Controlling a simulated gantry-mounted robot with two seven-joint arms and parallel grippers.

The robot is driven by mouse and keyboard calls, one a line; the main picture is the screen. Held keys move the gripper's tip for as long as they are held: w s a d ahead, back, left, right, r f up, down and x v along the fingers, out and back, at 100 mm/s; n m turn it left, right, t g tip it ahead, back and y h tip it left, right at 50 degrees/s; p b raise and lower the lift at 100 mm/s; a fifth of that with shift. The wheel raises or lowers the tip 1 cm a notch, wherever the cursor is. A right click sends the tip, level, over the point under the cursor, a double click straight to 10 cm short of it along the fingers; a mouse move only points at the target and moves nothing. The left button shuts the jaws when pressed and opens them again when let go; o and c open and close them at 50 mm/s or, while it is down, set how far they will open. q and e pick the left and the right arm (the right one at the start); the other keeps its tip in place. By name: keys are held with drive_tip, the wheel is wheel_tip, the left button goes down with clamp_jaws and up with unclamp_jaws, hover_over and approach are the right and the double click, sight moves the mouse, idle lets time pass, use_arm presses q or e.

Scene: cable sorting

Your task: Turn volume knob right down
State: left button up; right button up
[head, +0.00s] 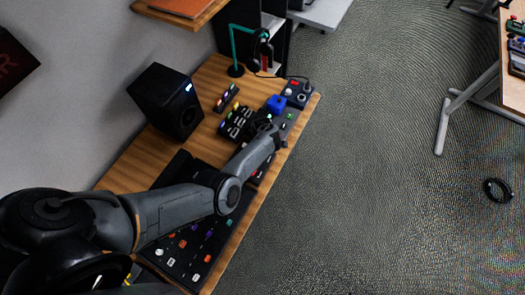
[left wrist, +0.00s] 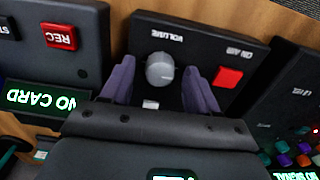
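The volume knob (left wrist: 160,70) is a round grey knob on a dark panel (left wrist: 205,38) marked VOLUME, seen upside down in the left wrist view. My left gripper (left wrist: 159,65) is open, with one purple-grey finger on each side of the knob. Small gaps show between the knob and both fingers. In the head view my left gripper (head: 266,128) is over the right part of the desk and hides the knob from sight. My right gripper is in neither view.
A red ON AIR button (left wrist: 227,77) is close to the right finger, and a pale button (left wrist: 151,104) lies below the knob. A REC box (left wrist: 60,37) adjoins on the left. The desk (head: 207,145) also holds a black speaker (head: 168,100) and headphones (head: 262,52).

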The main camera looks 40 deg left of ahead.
use_arm(q)
drive_tip(key=shift+r, duration=0.1)
wheel_tip(320, 180, up, 11)
drive_tip(key=p, duration=0.4)
drive_tip(key=shift+f, duration=0.2)
idle(0.4)
